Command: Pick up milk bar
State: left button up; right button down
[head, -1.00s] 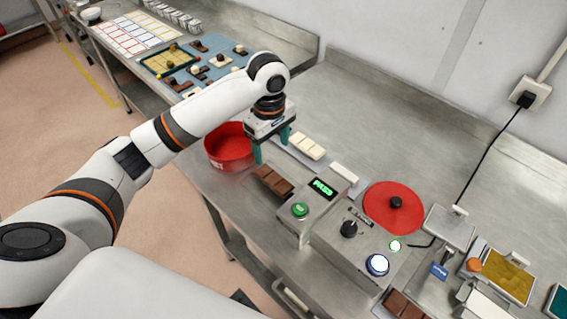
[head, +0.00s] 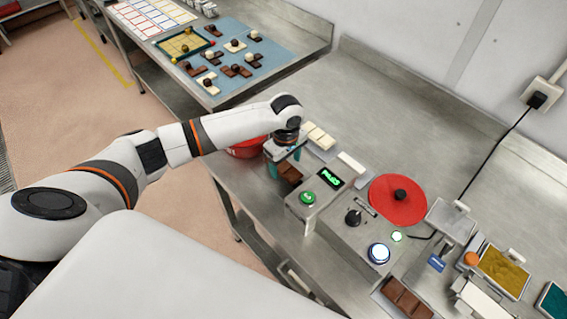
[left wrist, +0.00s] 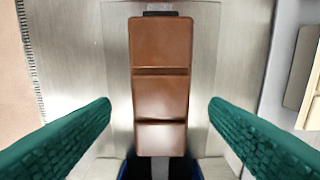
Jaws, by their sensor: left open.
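A brown milk bar (left wrist: 160,85) with three sections lies lengthwise in the middle of the left wrist view. In the head view it (head: 290,174) shows at the left end of the machine with the green display, partly hidden by my gripper. My left gripper (head: 284,168) is open above it. In the left wrist view its green fingers (left wrist: 160,128) stand on either side of the bar with gaps to both. My right gripper is not in view.
The machine (head: 330,190) with display and buttons is to the right, near a red disc (head: 412,207). Another brown bar (head: 406,298) lies at front right.

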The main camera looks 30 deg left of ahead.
pick_arm(q)
jog(key=shift+f, duration=0.25)
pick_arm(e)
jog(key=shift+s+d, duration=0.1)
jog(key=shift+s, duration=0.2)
pick_arm(q)
jog(key=c, duration=1.1)
jog(key=shift+c, duration=0.3)
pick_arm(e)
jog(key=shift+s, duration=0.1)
pick_arm(q)
jog(key=shift+r, duration=0.2)
